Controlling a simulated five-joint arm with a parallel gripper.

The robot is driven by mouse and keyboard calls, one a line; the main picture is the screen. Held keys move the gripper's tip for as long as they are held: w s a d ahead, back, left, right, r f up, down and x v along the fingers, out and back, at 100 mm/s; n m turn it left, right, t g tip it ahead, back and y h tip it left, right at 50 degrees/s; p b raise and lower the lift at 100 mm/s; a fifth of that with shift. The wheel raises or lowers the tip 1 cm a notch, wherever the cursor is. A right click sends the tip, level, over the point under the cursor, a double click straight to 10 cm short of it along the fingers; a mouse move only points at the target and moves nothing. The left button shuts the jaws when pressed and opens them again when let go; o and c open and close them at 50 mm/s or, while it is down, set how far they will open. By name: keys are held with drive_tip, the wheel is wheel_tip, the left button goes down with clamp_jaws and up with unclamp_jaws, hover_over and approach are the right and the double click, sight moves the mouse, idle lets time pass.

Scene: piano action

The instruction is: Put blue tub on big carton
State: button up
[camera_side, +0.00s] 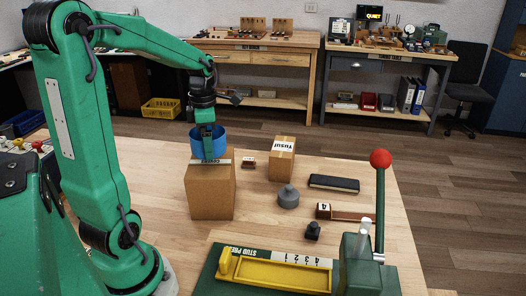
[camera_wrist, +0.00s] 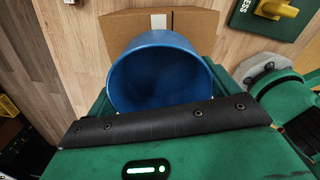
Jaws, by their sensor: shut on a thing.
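The blue tub (camera_side: 196,147) is in my gripper (camera_side: 207,138), right over the big carton (camera_side: 211,195). The carton is a tall brown box standing on the bench. The tub's base is at the level of the carton's top; whether it touches or hangs just above, I cannot tell. In the wrist view the open mouth of the tub (camera_wrist: 160,78) faces the camera, with the carton top (camera_wrist: 190,22) behind it. My gripper is shut on the tub; its fingertips are partly hidden.
A smaller carton (camera_side: 282,160) stands right of the big one. A grey weight (camera_side: 288,196), a black case (camera_side: 334,183), a stamp (camera_side: 313,231) and a green press with a red-knobbed lever (camera_side: 380,159) are on the bench.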

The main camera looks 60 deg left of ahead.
drive_tip(key=shift+f, duration=1.7)
drive_tip(key=shift+f, duration=0.15)
drive_tip(key=o, duration=0.8)
wheel_tip(320, 180, up, 12)
drive_tip(key=shift+r, duration=0.2)
